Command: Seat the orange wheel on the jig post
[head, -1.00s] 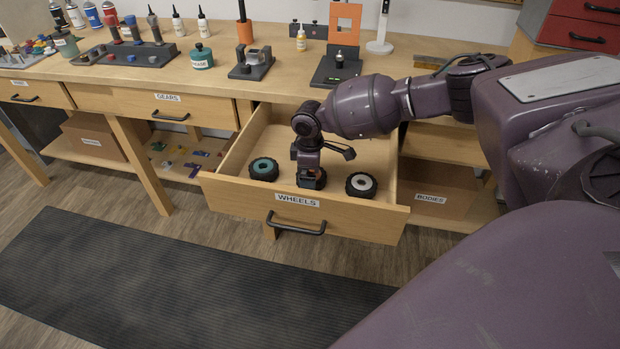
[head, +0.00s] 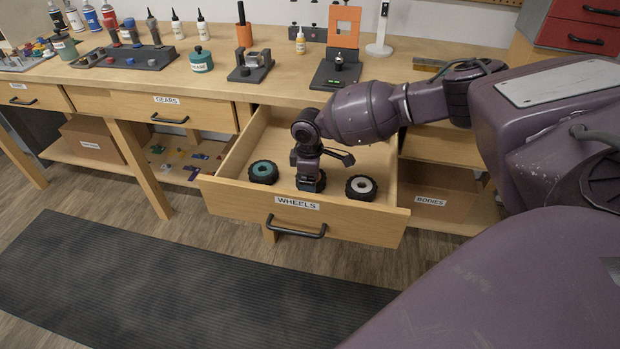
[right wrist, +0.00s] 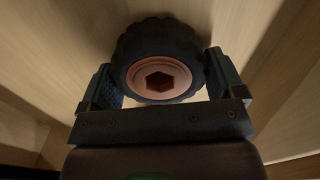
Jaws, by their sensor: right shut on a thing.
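The orange wheel (right wrist: 160,76), a black tyre with an orange hub and a hexagonal hole, is between the fingers of my right gripper (right wrist: 161,68) in the right wrist view. The fingers touch the tyre on two opposite sides, so the gripper is shut on it. In the head view the right gripper (head: 309,182) points down inside the open wheels drawer (head: 235,192) and mostly hides this wheel. A dark jig (head: 333,73) with a short upright post (head: 339,62) stands on the bench behind the drawer. My left gripper is not in view.
A teal-hubbed wheel (head: 263,172) lies left of the gripper and a white-hubbed wheel (head: 361,187) right of it, both in the drawer.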

